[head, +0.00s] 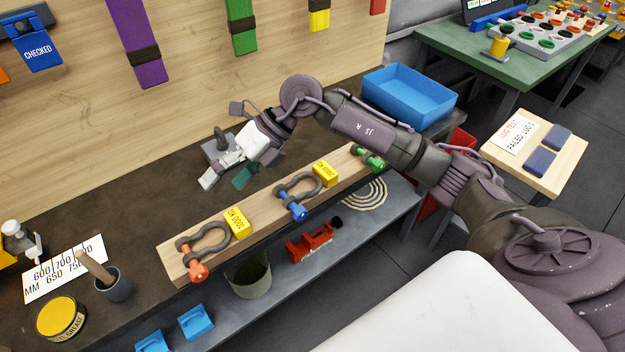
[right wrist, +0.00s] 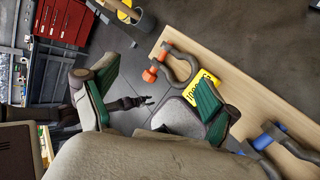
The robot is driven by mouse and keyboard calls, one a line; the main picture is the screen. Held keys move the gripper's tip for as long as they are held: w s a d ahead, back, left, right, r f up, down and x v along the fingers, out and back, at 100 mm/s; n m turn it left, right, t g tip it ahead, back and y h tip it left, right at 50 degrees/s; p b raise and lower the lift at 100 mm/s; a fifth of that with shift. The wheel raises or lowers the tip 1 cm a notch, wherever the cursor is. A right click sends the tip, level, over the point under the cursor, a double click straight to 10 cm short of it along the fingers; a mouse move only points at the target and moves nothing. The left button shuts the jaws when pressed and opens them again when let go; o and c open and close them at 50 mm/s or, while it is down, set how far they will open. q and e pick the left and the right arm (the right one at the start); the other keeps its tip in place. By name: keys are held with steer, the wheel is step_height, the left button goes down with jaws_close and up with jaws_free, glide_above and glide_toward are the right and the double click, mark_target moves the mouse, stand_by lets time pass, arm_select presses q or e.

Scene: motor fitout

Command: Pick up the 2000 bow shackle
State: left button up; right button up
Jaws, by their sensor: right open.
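A wooden board (head: 262,215) holds several dark grey bow shackles with coloured pins. One has an orange pin (head: 205,251), one a blue pin (head: 297,200) and one a green pin (head: 370,158). A yellow tag (head: 236,222) beside the orange-pinned shackle seems to read 1000 KG, upside down. A second yellow tag (head: 325,174), between the blue and green ones, seems to read 2000. My right gripper (head: 225,181) is open and empty, behind the board and apart from the shackles. The right wrist view shows its spread fingers (right wrist: 152,96) and the orange-pinned shackle (right wrist: 180,65). My left gripper is not in view.
A dark cup (head: 115,285), a yellow grease tin (head: 62,318) and a blue bin (head: 408,95) stand around. A lower shelf holds a red tool (head: 313,242).

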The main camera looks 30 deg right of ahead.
steer(key=w+d+h, duration=0.2)
steer(key=d+h, duration=0.4)
steer(key=d, duration=0.8)
steer(key=m+g+h+p, duration=0.1)
steer(key=m+h+p, duration=0.1)
steer(key=h, duration=0.2)
glide_above(322, 170)
steer(key=f, duration=0.5)
steer(key=shift+s+a+f, duration=0.25)
steer(key=shift+s+a, duration=0.1)
steer(key=shift+f, duration=0.6)
steer(key=f, duration=0.1)
steer(key=f+p, duration=0.1)
steer(key=f, duration=0.2)
steer(key=shift+w+d+f+p, duration=0.1)
steer(key=shift+w+d+p, duration=0.15)
steer(key=shift+d+p, duration=0.1)
steer(key=shift+f, duration=0.5)
steer(key=c, duration=1.6)
steer(key=shift+w, duration=0.1)
jaws_close()
steer(key=shift+r, duration=0.1)
